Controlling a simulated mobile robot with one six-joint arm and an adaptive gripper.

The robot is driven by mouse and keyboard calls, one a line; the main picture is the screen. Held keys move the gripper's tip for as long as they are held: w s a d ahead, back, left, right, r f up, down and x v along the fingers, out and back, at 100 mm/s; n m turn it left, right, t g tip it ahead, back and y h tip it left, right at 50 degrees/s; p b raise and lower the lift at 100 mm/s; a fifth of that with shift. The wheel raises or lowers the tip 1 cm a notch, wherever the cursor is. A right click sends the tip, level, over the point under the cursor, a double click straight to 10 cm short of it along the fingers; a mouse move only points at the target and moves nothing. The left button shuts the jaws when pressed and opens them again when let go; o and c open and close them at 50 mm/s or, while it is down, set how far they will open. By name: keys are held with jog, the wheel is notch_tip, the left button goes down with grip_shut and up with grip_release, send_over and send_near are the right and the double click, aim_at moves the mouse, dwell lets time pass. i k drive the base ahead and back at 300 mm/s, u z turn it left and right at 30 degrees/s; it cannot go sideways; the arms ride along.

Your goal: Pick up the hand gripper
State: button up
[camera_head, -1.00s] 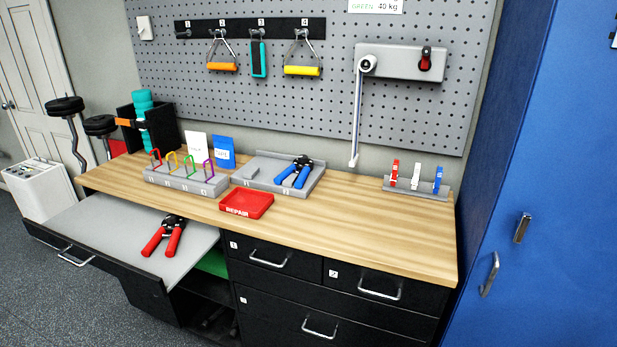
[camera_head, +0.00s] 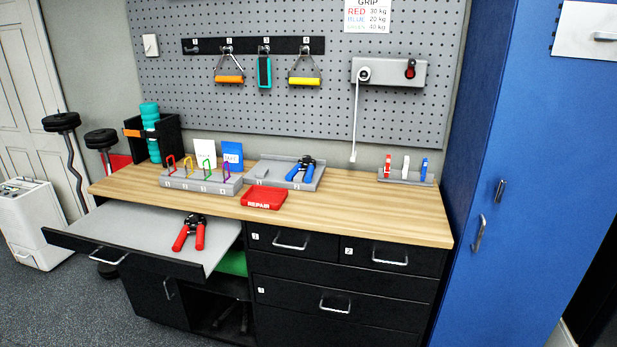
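A hand gripper with red handles (camera_head: 190,233) lies on the grey pull-out shelf (camera_head: 150,222) at the left of the workbench. Its dark head points away and its handles point toward the front. A second hand gripper with blue handles (camera_head: 301,171) lies in a grey tray (camera_head: 268,181) at the back of the wooden top. My gripper is not in view.
The red REPAIR tray (camera_head: 264,199) sits near the wooden top's (camera_head: 360,215) front edge. A rack with coloured loops (camera_head: 200,184) stands left of it, a clip holder (camera_head: 405,180) right. A blue cabinet (camera_head: 530,180) borders the bench. The wooden top's front right is clear.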

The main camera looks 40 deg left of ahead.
aim_at(310, 167)
jog(key=z, duration=0.25)
jog(key=k, duration=0.65)
jog(key=u, duration=2.15)
jog(key=i, duration=1.05)
jog(key=u, duration=0.05)
